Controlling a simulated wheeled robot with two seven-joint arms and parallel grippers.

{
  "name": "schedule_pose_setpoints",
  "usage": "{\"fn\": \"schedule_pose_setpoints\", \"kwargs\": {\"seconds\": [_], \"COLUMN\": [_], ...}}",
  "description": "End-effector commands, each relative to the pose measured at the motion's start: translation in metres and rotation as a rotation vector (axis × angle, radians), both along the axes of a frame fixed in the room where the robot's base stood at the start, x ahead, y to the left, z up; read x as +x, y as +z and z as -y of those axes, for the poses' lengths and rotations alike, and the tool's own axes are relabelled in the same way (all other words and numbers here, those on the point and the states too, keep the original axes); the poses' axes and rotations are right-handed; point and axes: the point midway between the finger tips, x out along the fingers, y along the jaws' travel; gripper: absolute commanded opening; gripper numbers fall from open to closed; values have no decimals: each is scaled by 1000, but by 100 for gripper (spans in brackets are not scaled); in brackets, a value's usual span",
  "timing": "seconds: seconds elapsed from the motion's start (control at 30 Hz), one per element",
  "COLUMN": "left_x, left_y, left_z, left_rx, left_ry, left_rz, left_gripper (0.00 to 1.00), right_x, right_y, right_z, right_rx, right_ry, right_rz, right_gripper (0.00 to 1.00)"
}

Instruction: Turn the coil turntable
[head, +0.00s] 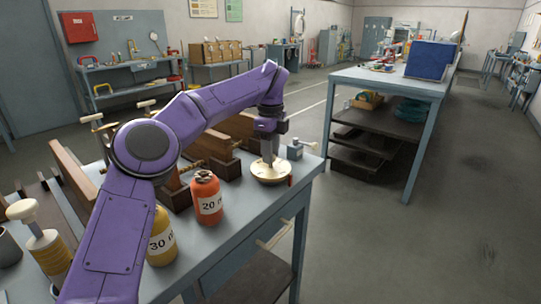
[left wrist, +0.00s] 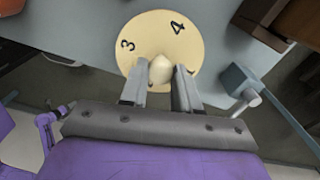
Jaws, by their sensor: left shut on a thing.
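The coil turntable (head: 271,173) is a round cream disc on the blue-grey bench near its right corner. My left gripper (head: 269,161) reaches down onto the disc from above. In the left wrist view the fingers of my left gripper (left wrist: 161,76) stand on both sides of the knob and are shut on it. Part of the disc is hidden behind the fingers.
An orange bottle (head: 207,198) marked 20 and a yellow bottle (head: 161,238) marked 30 stand left of the turntable. A small grey block with a lever (head: 295,150) stands just behind it. Wooden parts (head: 222,158) fill the bench's back side.

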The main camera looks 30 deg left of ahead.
Motion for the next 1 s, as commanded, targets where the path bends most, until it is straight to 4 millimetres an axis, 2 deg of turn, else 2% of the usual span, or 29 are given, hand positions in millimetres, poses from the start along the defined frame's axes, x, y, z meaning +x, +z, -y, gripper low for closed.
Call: {"fn": "schedule_pose_setpoints", "kwargs": {"seconds": [0.63,0.67,0.7,0.73,1.0], "left_x": [1,1,0,0,0], "left_y": [2,2,2,2,2], "left_z": [-1,-1,-1,-1,0], "left_rx": [2,2,2,2,0], "left_ry": [49,49,48,48,48], "left_rz": [6,6,6,6,2], "left_gripper": [0,37,50,56,56], "right_x": [0,0,0,0,0], "right_y": [-4,-4,-4,-4,-3], "right_z": [0,0,0,0,0], "right_rx": [0,0,0,0,0], "right_ry": [0,0,0,0,0], "right_rz": [0,0,0,0,0], "right_gripper": [43,43,43,43,43]}}
